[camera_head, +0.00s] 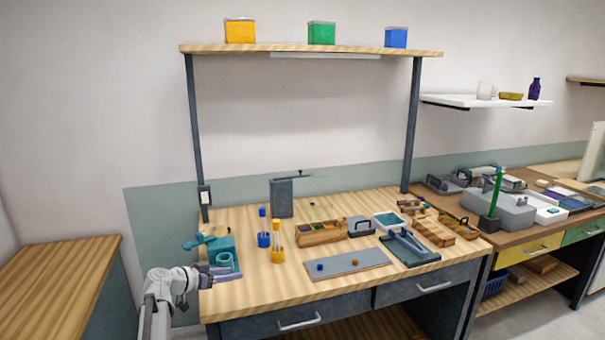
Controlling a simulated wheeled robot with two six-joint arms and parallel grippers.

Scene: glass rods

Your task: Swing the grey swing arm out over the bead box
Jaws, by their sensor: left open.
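A dark grey block-like post (282,198) stands at the back of the bench. A thin grey arm (300,175) sticks out from its top to the right; I take it for the swing arm. A wooden box with coloured compartments (318,237), apparently the bead box, lies in front of the post and to its right. The thin arm's tip points along the back, behind the box, not clearly over it. My left gripper (222,275) is at the bench's front left corner, well left of both and touching neither. It is open and looks empty. My right gripper is out of view.
A teal fixture (222,252) stands beside my left gripper. A blue-topped rod holder (263,228) and an orange one (276,242) stand between it and the box. A grey tray (340,271) with two beads lies in front. An overhead shelf (300,48) spans the bench.

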